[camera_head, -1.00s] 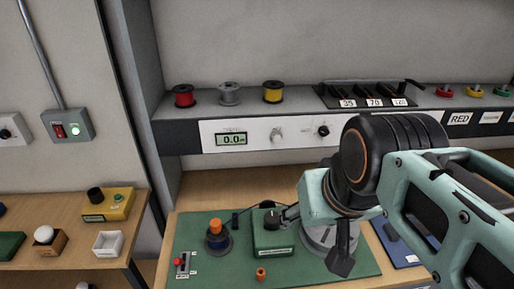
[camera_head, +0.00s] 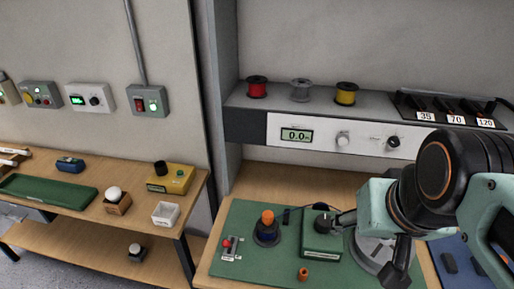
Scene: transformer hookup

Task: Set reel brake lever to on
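A small lever with a red knob (camera_head: 227,243) stands on a pale labelled plate at the left of the green mat (camera_head: 222,273); it looks like the brake lever, but its label is too small to read. Beside it on the right is a dark reel (camera_head: 266,234) with an orange top. My gripper (camera_head: 369,245) is at the right side of the mat, well to the right of the lever. Its fingers look spread apart with nothing held. One finger appears close to the green box (camera_head: 321,241) with a black knob; I cannot tell whether they touch.
A shelf panel (camera_head: 360,138) with a meter and spools stands behind. A side table (camera_head: 62,215) at left holds a yellow box (camera_head: 170,178) and a white tray (camera_head: 166,214). Wall boxes hang above it.

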